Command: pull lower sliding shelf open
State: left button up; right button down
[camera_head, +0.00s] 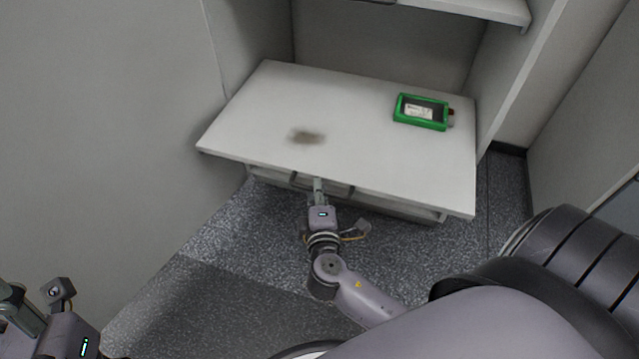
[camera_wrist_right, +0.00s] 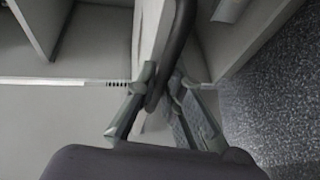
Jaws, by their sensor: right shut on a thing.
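The lower sliding shelf (camera_head: 350,105) is a pale flat board that projects from the cabinet over the floor. Its front carries a dark bar handle (camera_wrist_right: 177,50), partly hidden by my gripper in the head view. My right gripper (camera_head: 318,184) is at the middle of the shelf's front edge. In the right wrist view its fingers (camera_wrist_right: 160,85) are shut on the handle. My left gripper (camera_head: 20,310) is at the lower left, away from the shelf, and only partly in frame; its fingertips are not clear.
A green-framed battery device (camera_head: 421,112) lies on the shelf at the right. A dark smudge (camera_head: 305,137) marks its left half. An upper shelf (camera_head: 470,8) is above. Cabinet walls flank the shelf. Speckled floor (camera_head: 230,235) is clear in front.

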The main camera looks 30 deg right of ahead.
jog(key=shift+s+a, duration=0.1)
jog(key=c, duration=1.7)
grip_release()
jog(key=v, duration=1.2)
